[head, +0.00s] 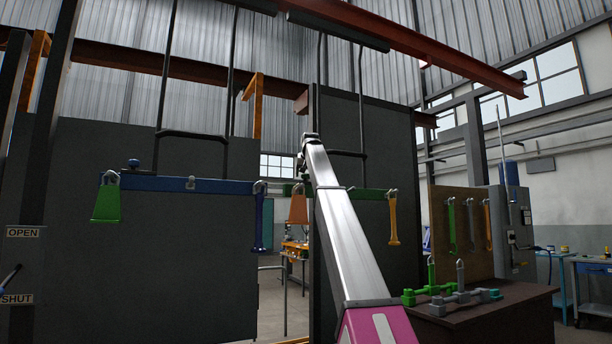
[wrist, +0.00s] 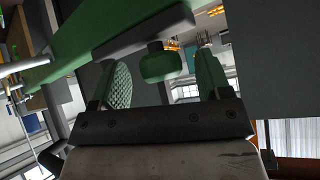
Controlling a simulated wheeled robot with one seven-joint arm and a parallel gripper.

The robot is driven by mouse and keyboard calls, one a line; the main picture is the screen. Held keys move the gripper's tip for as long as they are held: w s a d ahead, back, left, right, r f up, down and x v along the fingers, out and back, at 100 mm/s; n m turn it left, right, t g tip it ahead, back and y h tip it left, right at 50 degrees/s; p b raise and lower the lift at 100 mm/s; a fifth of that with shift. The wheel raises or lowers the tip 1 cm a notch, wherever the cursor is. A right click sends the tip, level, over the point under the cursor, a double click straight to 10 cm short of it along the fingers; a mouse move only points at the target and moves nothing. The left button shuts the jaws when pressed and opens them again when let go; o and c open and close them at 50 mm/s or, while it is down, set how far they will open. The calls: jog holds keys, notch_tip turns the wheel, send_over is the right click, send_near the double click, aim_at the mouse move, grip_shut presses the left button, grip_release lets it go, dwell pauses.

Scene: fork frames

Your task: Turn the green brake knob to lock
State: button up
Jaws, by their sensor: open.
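The green brake knob (wrist: 160,66) is a short round knob under a grey plate (wrist: 140,31) on a green beam (wrist: 100,38), in the wrist view. My gripper (wrist: 163,76) is open, with one pad to the left of the knob and one to the right. A gap shows on each side, and I see no contact. In the head view the green beam (head: 369,194) crosses the right dark panel. My arm covers part of it there. I cannot make out the green knob or the fingertips in that view.
A blue beam (head: 215,185) with a blue knob (head: 134,163) crosses the left panel. Green (head: 107,203), navy (head: 259,220) and orange (head: 392,218) hanging pieces line the beams. A dark table (head: 480,310) with green and grey fittings stands at right. An OPEN/SHUT sign is at left.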

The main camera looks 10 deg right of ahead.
jog(key=c, duration=0.9)
jog(key=shift+c, duration=0.2)
jog(key=shift+d+n+y, duration=0.1)
jog(key=shift+n+y, duration=0.2)
jog(key=n+y, duration=0.1)
jog(key=n, duration=0.1)
jog(key=n+g+y, duration=0.1)
jog(key=n+y, duration=0.1)
jog(key=shift+w+d, duration=0.1)
jog(key=shift+d, duration=0.25)
jog(key=shift+w+d+n+g+y, duration=0.1)
jog(key=shift+n+g+y, duration=0.3)
jog(key=shift+n+y, duration=0.45)
jog(key=shift+w+d+n+g+y, duration=0.1)
jog(key=shift+n+g+y, duration=0.35)
jog(key=shift+n, duration=0.8)
jog(key=shift+s, duration=0.1)
jog(key=o, duration=0.9)
jog(key=shift+o, duration=0.2)
